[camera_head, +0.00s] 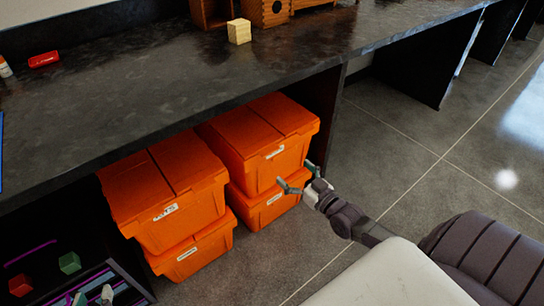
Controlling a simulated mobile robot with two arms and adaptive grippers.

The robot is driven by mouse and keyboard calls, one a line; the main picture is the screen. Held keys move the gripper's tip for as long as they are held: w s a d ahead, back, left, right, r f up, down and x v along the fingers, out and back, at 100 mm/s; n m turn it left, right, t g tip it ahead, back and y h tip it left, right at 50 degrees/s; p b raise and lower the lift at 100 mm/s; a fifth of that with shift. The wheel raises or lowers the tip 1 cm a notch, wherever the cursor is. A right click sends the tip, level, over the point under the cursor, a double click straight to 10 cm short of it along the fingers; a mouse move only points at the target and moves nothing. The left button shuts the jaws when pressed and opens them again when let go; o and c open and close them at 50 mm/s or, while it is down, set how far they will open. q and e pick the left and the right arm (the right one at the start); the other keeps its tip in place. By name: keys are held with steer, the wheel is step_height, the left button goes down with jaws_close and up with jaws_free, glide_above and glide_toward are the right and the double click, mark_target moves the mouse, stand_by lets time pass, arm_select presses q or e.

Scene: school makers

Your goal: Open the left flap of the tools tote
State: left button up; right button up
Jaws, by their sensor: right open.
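Orange totes stand in two stacks under the dark counter. The upper left tote (150,205) and the upper right tote (262,140) each have a two-part lid that looks closed. Their white labels are too small to read surely, so I cannot tell which is the tools tote. My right gripper (298,178) is open and empty, at the front right of the right stack, near the upper tote's lower edge. Contact is unclear. Teal and grey tips at the bottom left edge may be my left gripper (94,296); its jaw state is unclear.
A lower left tote (192,254) and a lower right tote (268,208) support the upper ones. The counter (150,88) overhangs the totes' rear. A pale wooden block (239,31) stands on it. A green cube (70,263) is lower left. The floor (395,150) to the right is clear.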

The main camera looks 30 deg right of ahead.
mark_target(272, 152)
arm_select(q)
step_height(272, 152, up, 13)
steer(key=w+d+t+h+b, duration=0.2)
steer(key=t+h+b, duration=0.1)
steer(key=t, duration=0.5)
steer(key=shift+d+t, duration=0.25)
steer(key=shift+t, duration=0.05)
arm_select(e)
steer(key=shift+w+a+f, duration=0.1)
steer(key=shift+w+a, duration=0.1)
steer(key=shift+w, duration=2.4)
steer(key=shift+w+a, duration=0.2)
steer(key=shift+w, duration=2.4)
arm_select(q)
steer(key=shift+r, duration=0.1)
